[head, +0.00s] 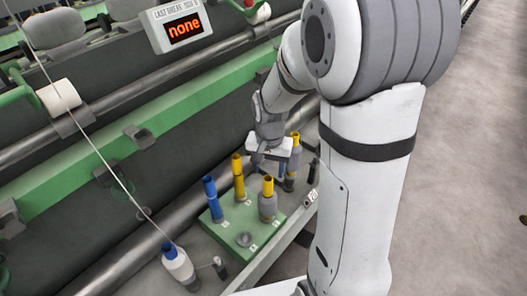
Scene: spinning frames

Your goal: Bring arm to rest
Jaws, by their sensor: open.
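My white arm fills the right middle of the head view. My gripper (270,154) is small and partly hidden by its own wrist; it is open, above the back of a green tray (228,238). Blue, yellow and grey tubes stand upright on the tray: a blue tube (212,200), a yellow tube (238,178) and a yellow-topped grey bobbin (268,204). Another yellow-topped bobbin (295,150) stands close beside the gripper; I cannot tell whether they touch.
The spinning frame (130,190) with green rails runs along the left. A thread runs down to a blue-topped white bobbin (180,264) at the lower left. A display (184,26) reads "none".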

